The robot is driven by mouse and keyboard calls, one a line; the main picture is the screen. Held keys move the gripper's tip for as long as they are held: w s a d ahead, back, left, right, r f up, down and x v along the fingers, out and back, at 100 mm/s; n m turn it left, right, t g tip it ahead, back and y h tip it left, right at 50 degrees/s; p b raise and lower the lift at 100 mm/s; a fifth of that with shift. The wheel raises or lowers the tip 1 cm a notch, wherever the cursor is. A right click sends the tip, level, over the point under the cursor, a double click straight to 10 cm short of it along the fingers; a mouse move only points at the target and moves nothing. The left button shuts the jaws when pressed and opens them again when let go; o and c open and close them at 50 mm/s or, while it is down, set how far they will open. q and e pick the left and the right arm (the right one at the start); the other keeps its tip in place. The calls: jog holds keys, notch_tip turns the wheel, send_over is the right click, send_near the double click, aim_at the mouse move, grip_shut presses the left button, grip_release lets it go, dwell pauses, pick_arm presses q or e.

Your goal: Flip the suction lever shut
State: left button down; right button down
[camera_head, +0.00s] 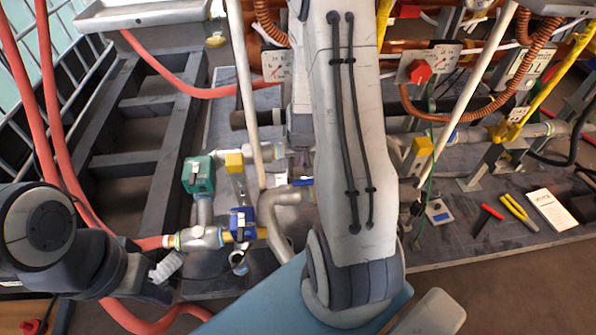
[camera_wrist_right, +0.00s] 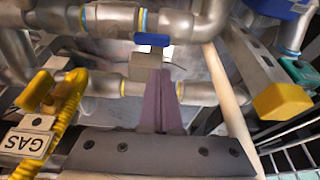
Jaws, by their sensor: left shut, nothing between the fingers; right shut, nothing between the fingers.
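No label marks the suction lever, so I cannot tell which handle it is. In the right wrist view a blue lever (camera_wrist_right: 152,40) lies across a pipe just beyond my right gripper (camera_wrist_right: 160,76), whose dark fingers are shut, empty and apart from it as far as I can tell. A yellow handle (camera_wrist_right: 38,90) is at the left and a yellow block (camera_wrist_right: 283,101) at the right. In the head view my left gripper (camera_head: 168,266) is shut and empty near the pipe's left end. A blue handle (camera_head: 300,183) shows partly behind my right arm, which hides my right gripper there.
A green box (camera_head: 198,175), a blue box (camera_head: 243,222) and yellow handles (camera_head: 235,162) sit on the pipes. Red hoses (camera_head: 60,130) run at the left. Pliers (camera_head: 517,212) and a white booklet (camera_head: 551,210) lie on the board at the right.

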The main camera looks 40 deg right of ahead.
aim_at(303, 183)
jog(key=shift+s+d+f, duration=0.1)
jog(key=shift+d+f, duration=0.1)
jog(key=shift+d, duration=0.2)
jog(key=b+x, duration=0.5)
jog(key=x, duration=0.4)
jog(key=shift+d+f, duration=0.15)
jog(key=shift+f, duration=0.35)
